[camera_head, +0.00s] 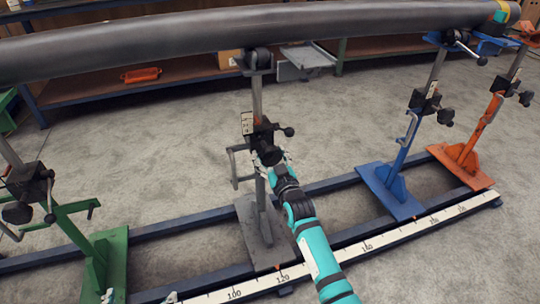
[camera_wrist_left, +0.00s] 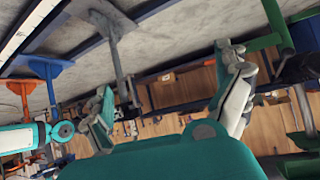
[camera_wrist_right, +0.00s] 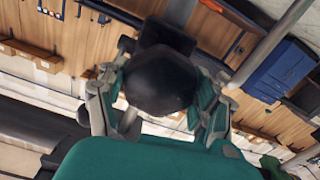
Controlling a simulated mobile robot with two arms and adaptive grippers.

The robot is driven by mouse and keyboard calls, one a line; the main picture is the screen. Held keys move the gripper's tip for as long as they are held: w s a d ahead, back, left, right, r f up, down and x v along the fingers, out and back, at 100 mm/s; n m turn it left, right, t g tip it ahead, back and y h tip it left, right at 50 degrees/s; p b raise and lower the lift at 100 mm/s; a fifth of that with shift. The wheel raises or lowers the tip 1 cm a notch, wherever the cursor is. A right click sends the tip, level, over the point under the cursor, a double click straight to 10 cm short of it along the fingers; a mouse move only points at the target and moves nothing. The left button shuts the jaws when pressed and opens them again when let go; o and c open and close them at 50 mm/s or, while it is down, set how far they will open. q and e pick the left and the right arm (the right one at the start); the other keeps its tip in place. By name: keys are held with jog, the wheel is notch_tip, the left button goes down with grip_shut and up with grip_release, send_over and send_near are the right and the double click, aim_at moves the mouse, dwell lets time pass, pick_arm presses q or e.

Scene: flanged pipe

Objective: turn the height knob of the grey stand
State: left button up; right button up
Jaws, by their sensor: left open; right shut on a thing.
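The grey stand (camera_head: 262,232) stands upright on the rail in the middle of the head view. Its post rises to a roller head under the pipe (camera_head: 210,32). Its black height knob (camera_head: 267,153) is partly hidden by my right gripper (camera_head: 271,163), which is shut on it. In the right wrist view the round dark knob (camera_wrist_right: 160,82) sits between both fingers. My left gripper (camera_wrist_left: 165,70) is open and empty in the left wrist view. The grey stand (camera_wrist_left: 118,55) shows beyond it, apart from the fingers.
A green stand (camera_head: 108,262) is at the left. A blue stand (camera_head: 391,190) and an orange stand (camera_head: 462,158) are at the right. A scale strip (camera_head: 380,240) runs along the front rail.

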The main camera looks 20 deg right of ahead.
jog(key=shift+r+m+p, duration=0.15)
jog(key=shift+m+p, duration=0.65)
jog(key=shift+m, duration=0.2)
jog(key=shift+m+p, duration=0.65)
jog(key=shift+m, duration=0.55)
pick_arm(q)
jog(key=s+a+f+g+y, duration=0.1)
jog(key=s+a+g, duration=0.1)
jog(key=s, duration=0.3)
jog(key=s+a+f+g+p, duration=0.1)
jog(key=s+f+g, duration=0.1)
jog(key=s+g, duration=0.3)
jog(key=shift+s+a+f+y, duration=0.25)
jog(key=shift+s+a+y, duration=0.15)
jog(key=shift+s, duration=0.3)
pick_arm(e)
jog(key=shift+m, duration=1.9)
jog(key=o, duration=1.2)
jog(key=s, duration=1.2)
jog(key=shift+d, duration=0.25)
